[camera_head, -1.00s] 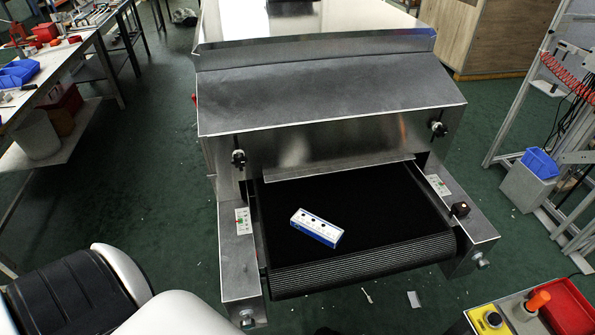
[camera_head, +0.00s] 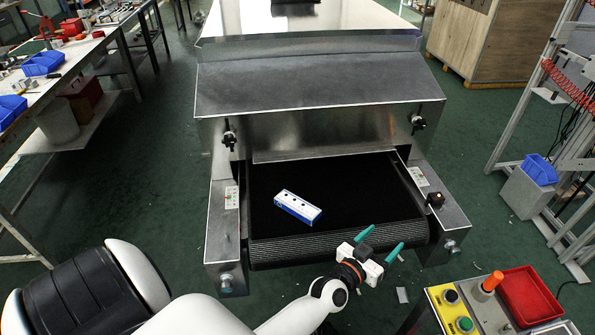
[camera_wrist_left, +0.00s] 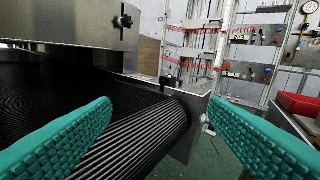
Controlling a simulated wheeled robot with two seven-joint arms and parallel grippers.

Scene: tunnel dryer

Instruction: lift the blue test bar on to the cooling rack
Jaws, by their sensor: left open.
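The blue test bar (camera_head: 298,207), blue and white with dark dots along its top, lies at an angle on the black conveyor belt (camera_head: 345,190) at the dryer's mouth. My left gripper (camera_head: 380,243) is open and empty at the belt's front edge, to the right of the bar and nearer to me. Its two green fingers are spread. In the left wrist view the open fingers (camera_wrist_left: 160,140) frame the belt's ribbed end roller, and the bar is not seen there. I cannot make out a cooling rack. My right gripper is not in view.
The steel dryer hood (camera_head: 320,85) stands over the belt's far part. Steel side rails (camera_head: 226,235) flank the belt. A control box (camera_head: 459,310) and red tray (camera_head: 530,295) stand at front right. A metal frame (camera_head: 520,150) is at right.

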